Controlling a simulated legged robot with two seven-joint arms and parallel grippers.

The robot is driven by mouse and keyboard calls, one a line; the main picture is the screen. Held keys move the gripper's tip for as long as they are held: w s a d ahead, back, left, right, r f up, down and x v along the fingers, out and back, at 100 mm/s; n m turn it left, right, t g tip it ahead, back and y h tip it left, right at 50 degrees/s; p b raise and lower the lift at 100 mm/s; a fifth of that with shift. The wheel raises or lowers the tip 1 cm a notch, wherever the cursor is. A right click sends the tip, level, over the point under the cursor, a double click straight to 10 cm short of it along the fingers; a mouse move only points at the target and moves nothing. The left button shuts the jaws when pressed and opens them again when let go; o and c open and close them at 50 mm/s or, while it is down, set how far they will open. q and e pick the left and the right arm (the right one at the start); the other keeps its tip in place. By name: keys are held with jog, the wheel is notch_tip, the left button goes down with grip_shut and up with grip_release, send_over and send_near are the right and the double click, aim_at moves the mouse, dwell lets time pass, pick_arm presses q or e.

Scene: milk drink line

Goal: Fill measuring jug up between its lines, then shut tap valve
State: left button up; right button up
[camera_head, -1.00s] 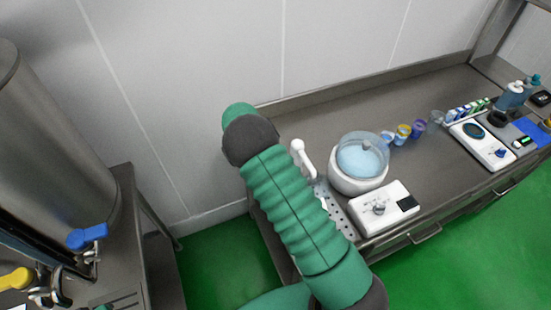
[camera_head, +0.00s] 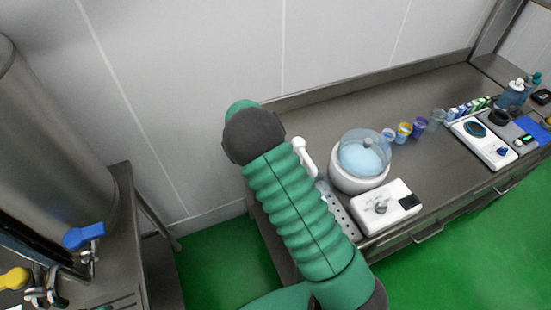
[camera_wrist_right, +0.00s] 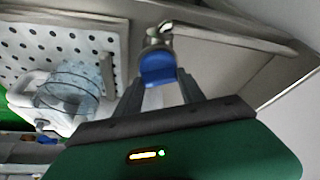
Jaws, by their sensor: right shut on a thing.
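In the right wrist view my right gripper (camera_wrist_right: 157,88) is shut on the blue handle (camera_wrist_right: 157,68) of a metal tap (camera_wrist_right: 152,42). In the head view my green right arm hides this tap and gripper. A clear vessel (camera_head: 363,157) with pale blue contents sits in a round white base. A clear vessel on a white base also shows in the right wrist view (camera_wrist_right: 72,88), beside a perforated plate (camera_wrist_right: 40,45). I cannot make out measuring lines or tell which vessel is the measuring jug. My left gripper is not in view.
A steel tank (camera_head: 45,135) stands left with another blue-handled valve (camera_head: 84,236) and a yellow handle (camera_head: 13,279).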

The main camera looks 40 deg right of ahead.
jog(key=n+t+b, duration=0.1)
jog(key=n+t, duration=0.1)
jog(key=n, duration=0.3)
jog(key=shift+n+y, duration=0.3)
dwell(0.4)
jog(key=o, duration=1.4)
jog(key=shift+a, duration=0.1)
jog(key=shift+c, duration=0.2)
jog(key=shift+s+r, duration=0.1)
jog(key=b+v, duration=0.1)
jog(key=v, duration=1.5)
jog(key=shift+r, duration=0.25)
